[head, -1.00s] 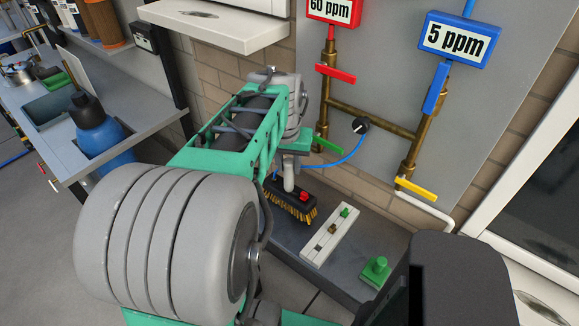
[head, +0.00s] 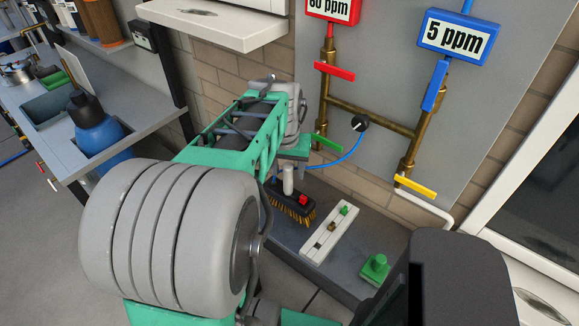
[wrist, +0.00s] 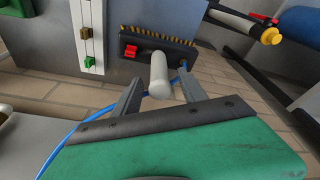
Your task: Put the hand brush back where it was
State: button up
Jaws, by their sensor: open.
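The hand brush (head: 285,203) is black with yellow bristles, a red block on top and a white handle. It is at the back of the grey ledge (head: 345,265), beside the wall, bristles downward. My gripper (wrist: 160,78) is open in the wrist view, with one finger on each side of the white handle. Gaps show between the handle and both fingers. The brush also shows just beyond the fingertips in the wrist view (wrist: 170,47). In the head view my arm covers part of the gripper and its fingers are hard to make out.
A white strip (head: 330,233) with small coloured blocks lies right of the brush. A green knobbed block (head: 375,267) sits farther right. A blue hose (head: 340,161) and brass pipes (head: 372,118) are on the wall behind. A blue bottle (head: 97,130) stands on the left bench.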

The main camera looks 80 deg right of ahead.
jog(key=shift+r, duration=0.5)
jog(key=v, duration=1.1)
jog(key=w+a+f+n+t, duration=0.1)
jog(key=w+a+f+n, duration=0.3)
jog(key=w+a, duration=0.6)
jog(key=w+a+f+n+t, duration=0.1)
jog(key=w+a+n, duration=0.5)
jog(key=w, duration=0.7)
jog(key=w+a+f+n+y, duration=0.1)
jog(key=a+f+n, duration=0.2)
jog(key=a, duration=0.8)
jog(key=w+a+f+n+t+y, duration=0.1)
jog(key=a+f+n, duration=0.2)
jog(key=a, duration=0.8)
jog(key=shift+w+a+n, duration=0.2)
jog(key=shift+a+n, duration=0.05)
jog(key=shift+n, duration=0.45)
